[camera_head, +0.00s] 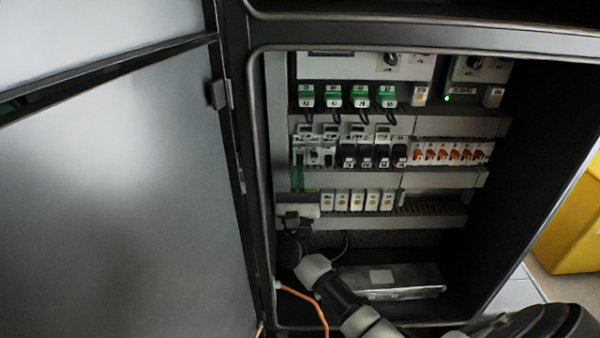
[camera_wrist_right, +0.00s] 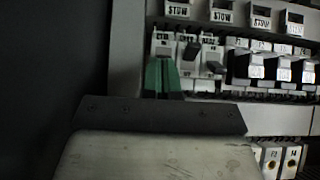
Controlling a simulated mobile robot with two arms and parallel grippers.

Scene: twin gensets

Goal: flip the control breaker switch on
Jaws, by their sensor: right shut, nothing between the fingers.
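A group of small white breakers (camera_head: 315,154) sits at the left end of the middle row in the open cabinet. In the right wrist view I see a leftmost breaker (camera_wrist_right: 163,40), a middle breaker with a dark lever (camera_wrist_right: 190,50) and a right breaker with a dark lever (camera_wrist_right: 214,68) sitting lower. I cannot tell which one is the control breaker from the labels. My right gripper (camera_head: 297,176) is shut and empty. Its green fingertips (camera_wrist_right: 160,70) are in front of the leftmost breaker and hide its lower part; contact cannot be told. My left gripper is not in view.
Black breakers (camera_head: 374,156) and orange-levered switches (camera_head: 451,153) continue the row to the right. Green-topped modules (camera_head: 346,97) sit above and white fuse blocks (camera_head: 357,201) below. The cabinet's left frame (camera_head: 251,170) is close beside my gripper. An open door (camera_head: 120,200) stands left.

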